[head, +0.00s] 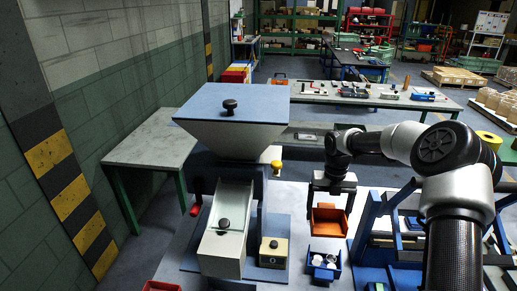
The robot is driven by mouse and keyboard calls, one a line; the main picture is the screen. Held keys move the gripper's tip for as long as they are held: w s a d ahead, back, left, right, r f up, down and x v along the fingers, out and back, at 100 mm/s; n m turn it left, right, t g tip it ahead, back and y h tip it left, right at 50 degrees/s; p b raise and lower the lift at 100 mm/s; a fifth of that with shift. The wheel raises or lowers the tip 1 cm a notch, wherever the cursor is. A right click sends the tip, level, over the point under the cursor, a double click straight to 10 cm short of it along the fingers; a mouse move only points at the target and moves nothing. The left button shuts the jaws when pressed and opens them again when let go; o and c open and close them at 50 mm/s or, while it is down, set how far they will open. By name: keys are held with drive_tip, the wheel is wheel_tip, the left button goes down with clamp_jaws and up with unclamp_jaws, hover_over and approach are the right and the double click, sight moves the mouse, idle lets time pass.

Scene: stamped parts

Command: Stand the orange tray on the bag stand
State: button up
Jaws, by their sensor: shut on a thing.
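The orange tray (328,221) hangs below my gripper (331,198) in the head view. My gripper points down and is shut on the tray's upper part; the fingertips are small and dark against it. The tray is over the light work surface, just behind and above a small blue bin (323,272) with white pieces in it. I cannot tell for certain which thing is the bag stand. A blue frame (364,222) stands to the right of the tray, partly hidden by my arm.
A hopper machine (232,145) with a pale chute (223,232) stands left of my gripper. A yellow-topped box (273,250) with a black knob sits between chute and blue bin. A red bin (162,286) shows at the bottom edge. A green-legged table (147,150) stands behind left.

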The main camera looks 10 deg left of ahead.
drive_tip(key=m, duration=0.1)
drive_tip(key=s+m, duration=0.1)
drive_tip(key=shift+a+r+m, duration=0.15)
drive_tip(key=shift+r+m, duration=0.25)
drive_tip(key=s+r+m, duration=0.2)
drive_tip(key=s+m, duration=0.6)
drive_tip(key=m, duration=0.8)
drive_tip(key=s+r+m+t, duration=0.1)
drive_tip(key=s+m, duration=0.6)
drive_tip(key=m, duration=1)
drive_tip(key=shift+s+d+r+t, duration=0.25)
drive_tip(key=shift+s+r+t, duration=0.05)
drive_tip(key=shift+s+r, duration=0.1)
